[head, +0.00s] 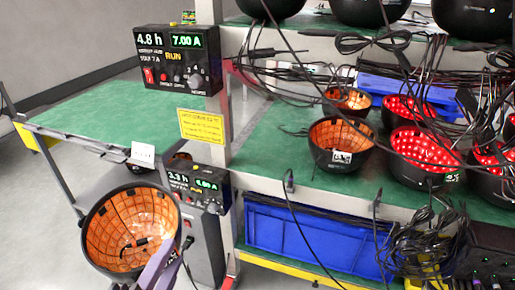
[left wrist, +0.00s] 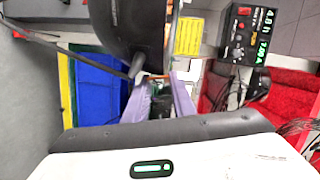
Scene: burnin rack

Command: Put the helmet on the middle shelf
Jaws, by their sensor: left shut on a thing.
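The helmet (head: 131,231), a black shell with an orange grid-patterned lining, hangs at the lower left in the head view with its open side facing me. My left gripper (head: 172,252) has its purple fingers shut on the helmet's right rim. In the left wrist view the dark shell (left wrist: 135,25) rises above the fingers of the left gripper (left wrist: 158,80). The middle shelf (head: 262,160) has a green top and lies to the right of and higher than the helmet. My right gripper is not in view.
Orange-lined helmets (head: 341,144) and red-lit helmets (head: 422,157) stand on the middle shelf; its left front part is bare. Cables (head: 425,240) hang over the right side. A blue bin (head: 310,240) sits below. A control box (head: 178,60) and a lower one (head: 199,186) flank the post.

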